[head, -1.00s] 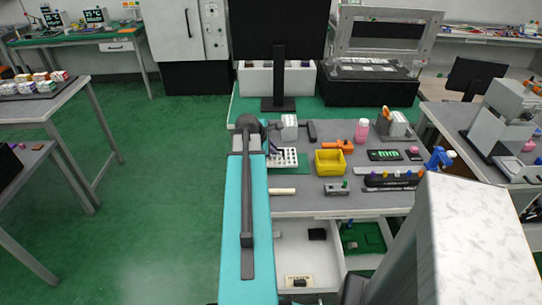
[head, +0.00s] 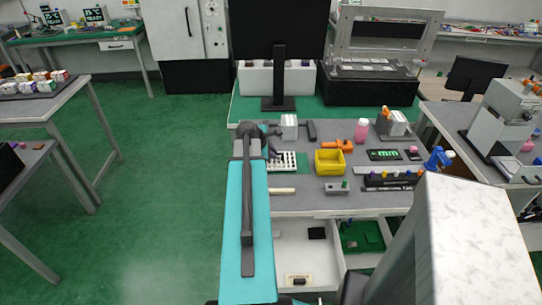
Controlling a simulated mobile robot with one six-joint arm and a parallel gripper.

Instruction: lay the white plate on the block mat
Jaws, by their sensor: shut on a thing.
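The white plate (head: 283,161), with rows of dark holes, is in the head view, just right of my arm's far end. My gripper (head: 273,154) is dark and partly hidden behind my arm. It is shut at the plate's left side, and its fingertips are not clear. A green mat (head: 303,162), seemingly the block mat, shows along the plate's right side. The plate covers or hides the rest of it. I cannot tell whether the plate touches the mat or is held just above it.
A yellow bin (head: 329,162) stands right of the mat, with an orange tool (head: 337,145) behind it. A white block (head: 289,127) stands behind the plate. A pale rod (head: 282,191) lies in front. An open drawer (head: 306,253) is below the bench front.

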